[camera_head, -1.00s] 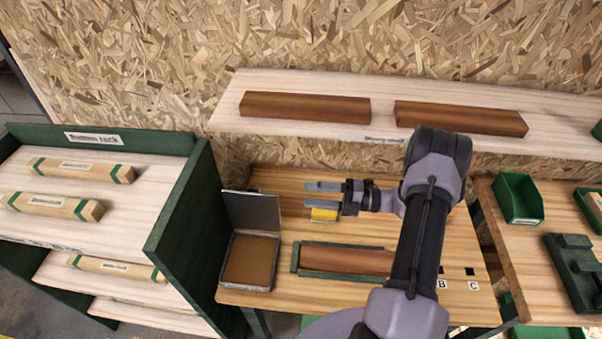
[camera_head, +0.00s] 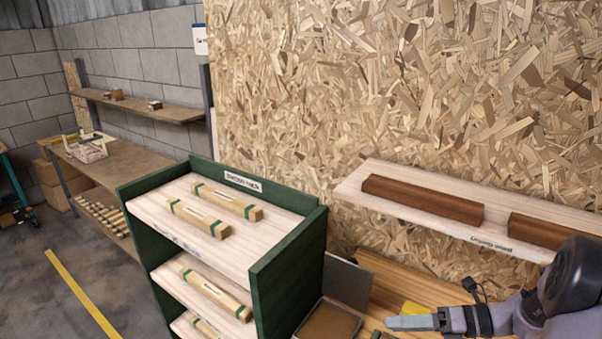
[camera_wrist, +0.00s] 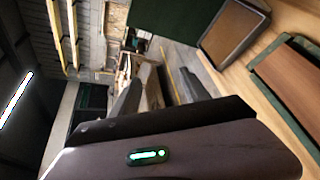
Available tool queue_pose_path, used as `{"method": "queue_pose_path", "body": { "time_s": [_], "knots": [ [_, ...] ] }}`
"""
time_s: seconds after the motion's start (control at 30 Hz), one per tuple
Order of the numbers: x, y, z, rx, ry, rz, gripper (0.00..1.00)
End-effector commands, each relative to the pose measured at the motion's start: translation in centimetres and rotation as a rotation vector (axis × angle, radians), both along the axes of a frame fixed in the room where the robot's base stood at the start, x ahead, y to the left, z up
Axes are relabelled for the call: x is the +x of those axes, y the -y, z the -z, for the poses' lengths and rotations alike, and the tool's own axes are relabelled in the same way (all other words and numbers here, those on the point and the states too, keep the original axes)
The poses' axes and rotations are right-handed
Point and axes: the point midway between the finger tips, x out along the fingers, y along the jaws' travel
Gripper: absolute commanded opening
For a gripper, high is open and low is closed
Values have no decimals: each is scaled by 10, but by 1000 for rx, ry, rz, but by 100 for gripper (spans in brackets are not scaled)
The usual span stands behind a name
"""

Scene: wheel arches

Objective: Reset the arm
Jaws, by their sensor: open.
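My gripper (camera_head: 388,322) is at the lower right of the head view, above the wooden bench (camera_head: 385,275), pointing left. Its jaws are open and hold nothing. In the wrist view my gripper (camera_wrist: 160,88) shows two dark fingers spread apart, with floor and distant shelving between them. My upper arm is mostly out of frame at the lower right.
A green-sided rack (camera_head: 290,257) with banded wooden bars stands left of the bench. An open box (camera_head: 328,322) with a raised lid lies between. A wall shelf (camera_head: 385,208) bears brown bars. A brown bar in a green holder (camera_wrist: 290,75) lies on the bench. Open floor is far left.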

Motion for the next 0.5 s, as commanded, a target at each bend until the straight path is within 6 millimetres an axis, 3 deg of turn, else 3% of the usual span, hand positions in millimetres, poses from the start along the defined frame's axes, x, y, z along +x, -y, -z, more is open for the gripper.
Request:
{"method": "queue_pose_path", "body": {
  "time_s": [0.17,0.23,0.4,0.5],
  "knots": [
    [-31,-50,-28,-299,291,-308,54],
    [-53,-70,-38,-448,456,-482,54],
    [-128,-111,-53,-876,1016,-1052,54],
    [-163,-117,-54,-1095,1329,-1368,54]
  ]
}}
